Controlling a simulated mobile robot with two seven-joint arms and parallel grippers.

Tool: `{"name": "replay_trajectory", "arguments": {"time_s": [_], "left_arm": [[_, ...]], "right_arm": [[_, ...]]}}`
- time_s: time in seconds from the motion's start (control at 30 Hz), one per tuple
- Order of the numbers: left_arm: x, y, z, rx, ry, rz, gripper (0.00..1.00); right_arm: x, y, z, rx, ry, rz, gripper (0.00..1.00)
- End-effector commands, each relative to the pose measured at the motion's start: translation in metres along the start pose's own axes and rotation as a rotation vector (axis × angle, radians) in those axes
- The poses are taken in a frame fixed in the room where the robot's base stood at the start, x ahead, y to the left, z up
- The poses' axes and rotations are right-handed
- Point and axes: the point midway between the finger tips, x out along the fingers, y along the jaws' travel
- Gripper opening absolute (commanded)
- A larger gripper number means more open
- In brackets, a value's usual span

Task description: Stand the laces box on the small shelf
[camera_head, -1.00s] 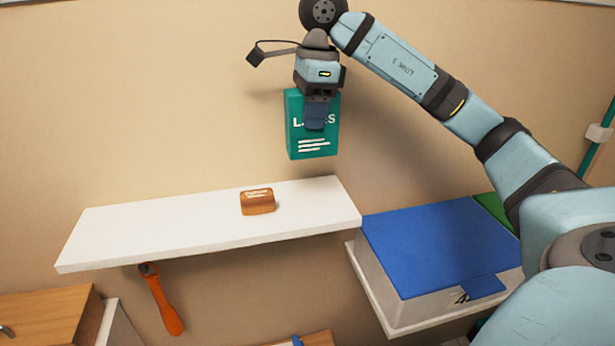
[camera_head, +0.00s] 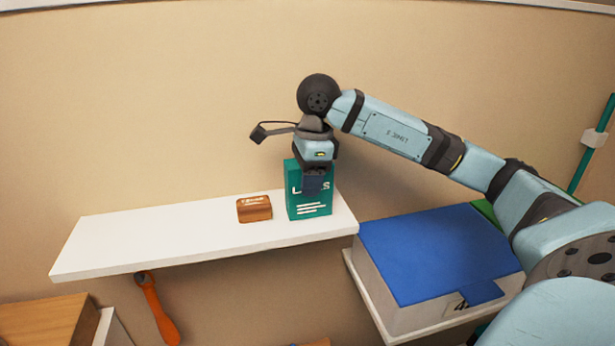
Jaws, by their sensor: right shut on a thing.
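The laces box (camera_head: 310,207) is a green upright box with white lettering, partly covered by my gripper's finger. My right gripper (camera_head: 314,182) is shut on its upper part from above. The box stands upright over the right part of the small white shelf (camera_head: 150,238). Its base appears at the shelf's surface; I cannot tell whether it is touching or just above. My left gripper is not in view.
A small brown block (camera_head: 254,209) lies on the shelf just left of the box. A storage box with a blue lid (camera_head: 435,250) stands lower right. An orange-handled tool (camera_head: 157,312) hangs below the shelf. The shelf's left part is clear.

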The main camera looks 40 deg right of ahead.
Motion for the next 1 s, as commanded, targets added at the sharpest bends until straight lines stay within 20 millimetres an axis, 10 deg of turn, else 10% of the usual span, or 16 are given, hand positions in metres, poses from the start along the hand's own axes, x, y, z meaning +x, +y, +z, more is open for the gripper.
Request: {"name": "replay_trajectory", "arguments": {"time_s": [0.23,0.27,0.37,0.77,1.0], "left_arm": [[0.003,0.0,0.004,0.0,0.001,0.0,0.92],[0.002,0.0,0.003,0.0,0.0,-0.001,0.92],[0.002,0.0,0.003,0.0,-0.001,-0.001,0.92],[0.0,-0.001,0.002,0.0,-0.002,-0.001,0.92],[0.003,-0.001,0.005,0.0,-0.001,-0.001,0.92]], "right_arm": [[0.005,0.0,-0.001,0.0,0.0,0.0,0.21],[0.004,0.0,0.0,0.0,0.0,0.0,0.52],[0.003,0.0,0.0,0.0,0.0,0.001,0.73],[-0.005,0.0,0.001,0.0,-0.001,-0.001,0.73],[-0.054,-0.001,0.001,0.0,-0.005,-0.004,0.73]]}}
